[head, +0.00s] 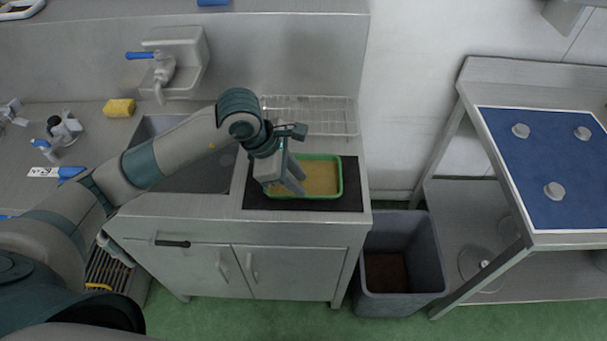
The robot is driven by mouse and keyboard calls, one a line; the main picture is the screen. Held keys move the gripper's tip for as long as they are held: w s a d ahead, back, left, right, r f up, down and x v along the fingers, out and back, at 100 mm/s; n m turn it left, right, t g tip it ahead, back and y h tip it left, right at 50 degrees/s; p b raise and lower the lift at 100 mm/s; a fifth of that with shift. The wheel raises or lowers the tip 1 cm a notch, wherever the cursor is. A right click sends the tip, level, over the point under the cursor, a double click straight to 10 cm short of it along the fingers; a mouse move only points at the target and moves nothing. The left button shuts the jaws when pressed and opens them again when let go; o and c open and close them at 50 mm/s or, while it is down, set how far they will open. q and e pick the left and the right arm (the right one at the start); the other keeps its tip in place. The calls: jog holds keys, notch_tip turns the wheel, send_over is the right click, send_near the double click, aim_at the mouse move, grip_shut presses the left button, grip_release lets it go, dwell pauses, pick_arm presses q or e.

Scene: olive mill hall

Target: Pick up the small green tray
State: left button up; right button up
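The small green tray (341,178) lies on a black mat (335,205) at the right end of the steel counter. It has a green rim and a yellowish-brown inside. My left gripper (297,182) is over the tray's left part, fingers pointing down and to the right. The fingers look apart, with tray surface showing near them. I cannot tell whether a finger touches the tray. The gripper hides the tray's left end. My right gripper is not in view.
A sink (205,168) lies left of the mat, under a tap (163,75). A wire rack (318,115) stands behind the tray. A grey bin (403,285) stands on the floor to the right. A steel table with a blue mat (540,165) is further right.

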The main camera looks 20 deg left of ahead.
pick_arm(q)
jog(key=shift+w+d+f, duration=0.1)
jog(key=shift+d+f, duration=0.05)
jog(key=shift+f, duration=0.3)
jog(key=shift+d+f+p, duration=0.1)
jog(key=shift+f+p, duration=0.35)
jog(key=shift+p, duration=0.1)
jog(key=p+x, duration=0.2)
jog(key=x, duration=0.1)
jog(key=shift+f, duration=0.75)
jog(key=shift+w, duration=0.1)
grip_shut()
